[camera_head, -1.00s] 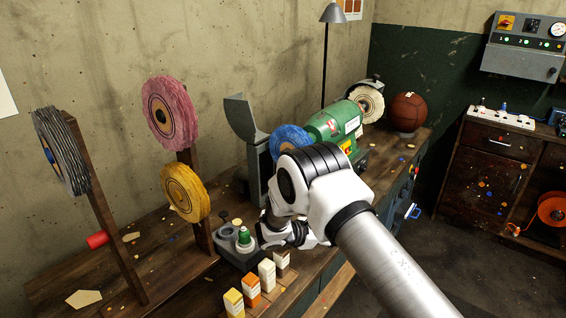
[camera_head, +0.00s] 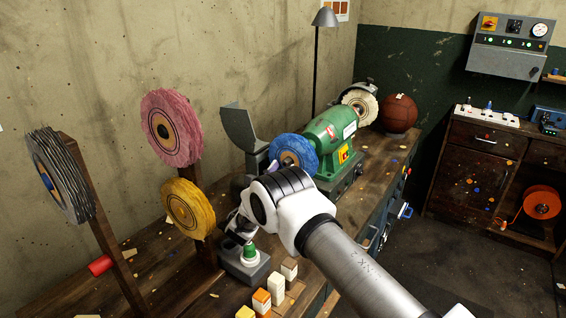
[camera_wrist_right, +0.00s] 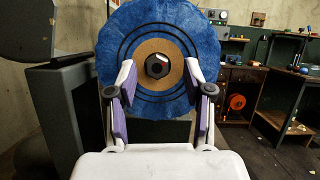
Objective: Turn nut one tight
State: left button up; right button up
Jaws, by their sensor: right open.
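A dark hex nut (camera_wrist_right: 157,65) sits on the tan centre of a blue buffing wheel (camera_wrist_right: 119,38). The blue wheel (camera_head: 307,147) is on the green grinder (camera_head: 327,133) in the head view, its nut not clearly seen there. My right gripper (camera_wrist_right: 158,77) is open with purple-padded fingers, one on each side of the nut as seen in the wrist view. Nothing is held between them. I cannot tell how far the fingertips are from the nut. In the head view my right arm hides much of the gripper. My left gripper is not in view.
Pink (camera_head: 170,128) and yellow (camera_head: 188,209) wheels hang on a wooden post at left, beside a grey bristly wheel (camera_head: 58,177). A grey holder with a green-topped piece (camera_head: 250,254) and small boxes (camera_head: 276,288) stand near the bench front. A brown ball (camera_head: 398,113) is farther back.

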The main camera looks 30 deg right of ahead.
jog(key=shift+w+d+r, duration=0.3)
jog(key=shift+w+d, duration=0.05)
jog(key=shift+d, duration=0.2)
jog(key=shift+w+d, duration=0.2)
jog(key=shift+w, duration=0.1)
jog(key=shift+s, duration=0.1)
jog(key=shift+c, duration=0.7)
grip_shut()
